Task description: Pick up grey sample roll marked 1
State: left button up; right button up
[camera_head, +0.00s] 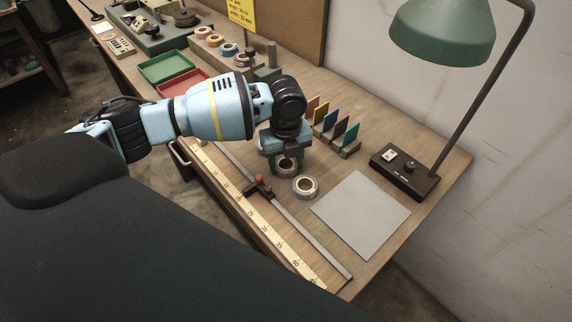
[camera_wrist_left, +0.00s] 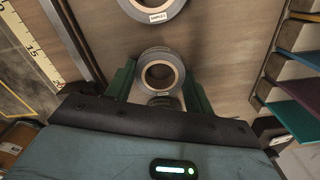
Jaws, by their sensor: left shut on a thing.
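My left gripper (camera_head: 284,160) points down over the right half of the bench. It is shut on a grey roll (camera_head: 287,174), which sits between its green fingers in the left wrist view (camera_wrist_left: 179,74). No readable mark shows on this roll, and its lower part is hidden by the gripper body. I cannot tell whether it touches the bench. A second grey roll (camera_head: 305,195) lies flat on the bench close by. In the left wrist view this second roll (camera_wrist_left: 173,13) carries a white label that looks like "SAMPLE" with an unclear digit. My right gripper is not in view.
A yellow ruler (camera_head: 265,231) and metal rail with a red-knobbed slider (camera_head: 259,182) run along the front edge. A grey plate (camera_head: 362,214) lies right of the rolls. Coloured cards (camera_head: 335,127) stand behind, near a green lamp (camera_head: 443,30). Green and red trays (camera_head: 167,66) lie left.

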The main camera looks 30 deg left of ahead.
pick_arm(q)
jog(key=shift+r, duration=0.1)
notch_tip(320, 180, up, 10)
jog(key=shift+p, duration=0.35)
